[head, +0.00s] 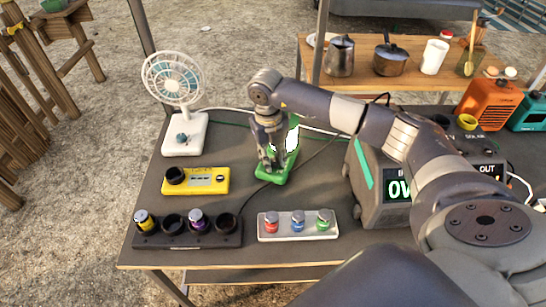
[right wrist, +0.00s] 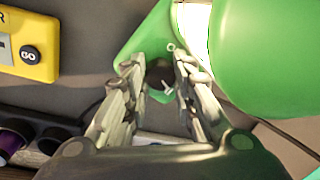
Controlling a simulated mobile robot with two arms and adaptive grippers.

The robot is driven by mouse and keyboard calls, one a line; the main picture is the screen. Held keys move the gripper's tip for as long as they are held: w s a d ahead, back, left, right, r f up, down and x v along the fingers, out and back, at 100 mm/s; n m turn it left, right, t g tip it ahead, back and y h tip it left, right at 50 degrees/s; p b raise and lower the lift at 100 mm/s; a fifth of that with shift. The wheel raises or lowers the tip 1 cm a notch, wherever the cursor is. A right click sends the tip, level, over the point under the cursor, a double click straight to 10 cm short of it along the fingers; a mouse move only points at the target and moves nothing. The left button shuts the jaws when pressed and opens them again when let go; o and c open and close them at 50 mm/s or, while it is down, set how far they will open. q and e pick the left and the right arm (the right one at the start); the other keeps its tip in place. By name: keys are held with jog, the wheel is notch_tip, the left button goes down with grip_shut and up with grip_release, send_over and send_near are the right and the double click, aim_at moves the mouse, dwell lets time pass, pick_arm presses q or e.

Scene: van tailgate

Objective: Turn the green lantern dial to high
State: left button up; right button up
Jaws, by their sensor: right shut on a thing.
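The green lantern (head: 293,122) stands on the table on a green base, with a bright white lit panel. In the right wrist view the lantern (right wrist: 255,50) fills the upper right. Its dark dial (right wrist: 161,76) sits on the base between my right fingers. My right gripper (head: 271,162) reaches down from above at the lantern's front left, and in the wrist view the gripper (right wrist: 156,64) is shut on the dial. Small pale marks show near the dial, but its setting cannot be read. My left gripper is not in view.
A white fan (head: 184,132) and a yellow box (head: 212,181) are left of the lantern. A dark holder (head: 180,240) and a white tray (head: 299,232) with small jars lie in front. A grey power unit (head: 378,212) stands right, under my arm.

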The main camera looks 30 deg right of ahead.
jog(key=shift+m, duration=1.1)
jog(key=o, duration=1.1)
jog(key=r, duration=1.2)
jog(key=shift+w+a, duration=0.2)
jog(key=shift+a, duration=0.2)
